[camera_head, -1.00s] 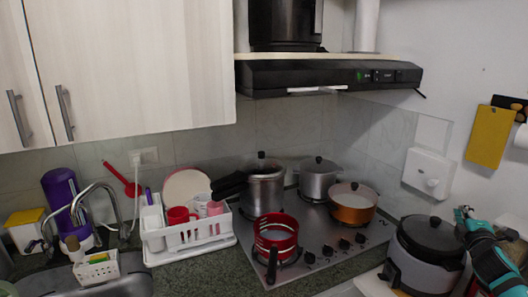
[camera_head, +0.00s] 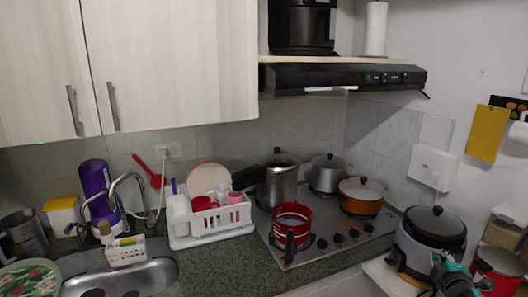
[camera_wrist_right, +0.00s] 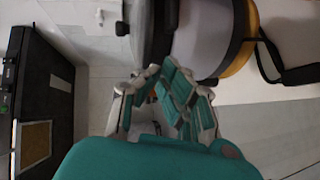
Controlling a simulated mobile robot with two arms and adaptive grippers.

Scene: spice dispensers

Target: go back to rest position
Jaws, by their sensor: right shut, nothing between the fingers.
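My right gripper (camera_head: 448,262), teal and grey, is low at the right edge of the counter in the head view. It is in front of the rice cooker (camera_head: 432,245), which is grey-white with a dark lid. In the right wrist view my gripper (camera_wrist_right: 160,78) has its fingers drawn together with nothing held between them. Whether it touches the cooker I cannot tell. My left gripper is not in any view.
A red pot (camera_head: 291,228), a copper pan (camera_head: 360,196) and metal pots stand on the hob (camera_head: 335,243). A red lidded pot (camera_head: 497,272) is right of my gripper. A white dish rack (camera_head: 210,238) and the sink (camera_head: 160,272) are to the left. Some counter front is clear.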

